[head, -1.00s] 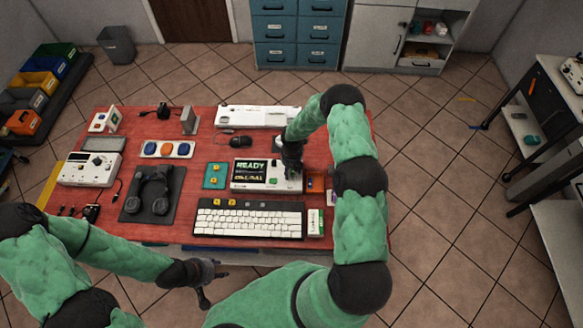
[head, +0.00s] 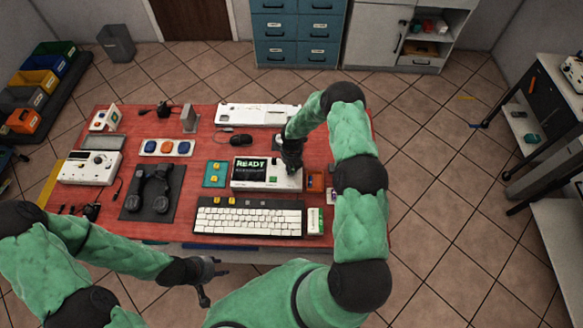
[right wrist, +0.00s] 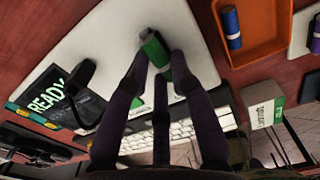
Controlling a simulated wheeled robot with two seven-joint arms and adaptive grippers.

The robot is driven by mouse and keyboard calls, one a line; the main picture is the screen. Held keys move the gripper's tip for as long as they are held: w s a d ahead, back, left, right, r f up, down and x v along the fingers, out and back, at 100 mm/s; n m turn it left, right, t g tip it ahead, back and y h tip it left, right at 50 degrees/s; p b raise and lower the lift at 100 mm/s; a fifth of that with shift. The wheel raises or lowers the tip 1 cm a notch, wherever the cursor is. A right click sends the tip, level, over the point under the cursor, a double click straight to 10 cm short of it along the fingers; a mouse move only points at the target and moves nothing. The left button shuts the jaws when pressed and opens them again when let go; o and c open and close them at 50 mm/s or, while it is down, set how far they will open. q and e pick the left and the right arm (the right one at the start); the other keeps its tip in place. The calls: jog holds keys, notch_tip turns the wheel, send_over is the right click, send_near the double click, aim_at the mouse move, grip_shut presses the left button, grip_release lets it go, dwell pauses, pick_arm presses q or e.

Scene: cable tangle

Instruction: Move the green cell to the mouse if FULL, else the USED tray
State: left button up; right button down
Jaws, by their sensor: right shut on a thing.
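The green cell (right wrist: 155,48) has a pale grey end and is held between the fingertips of my right gripper (right wrist: 160,76), over the white tester (right wrist: 118,45). In the head view my right gripper (head: 287,168) is at the right part of the tester (head: 262,184), whose screen (head: 250,168) reads READY above a smaller line I cannot read. The cell is hidden there. The dark mouse (head: 241,141) lies behind the tester. An orange tray (head: 314,182) is right of the tester; no USED label is legible. My left gripper (head: 214,283) is open and empty before the table's front edge.
A blue cell (right wrist: 232,27) lies in the orange tray. A white and green box (head: 315,221) stands right of the keyboard (head: 250,218). A teal pad (head: 214,174) is left of the tester.

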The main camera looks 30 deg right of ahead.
jog(key=shift+r, duration=0.55)
dwell(0.5)
jog(key=shift+r+p, duration=1.1)
jog(key=shift+r, duration=0.55)
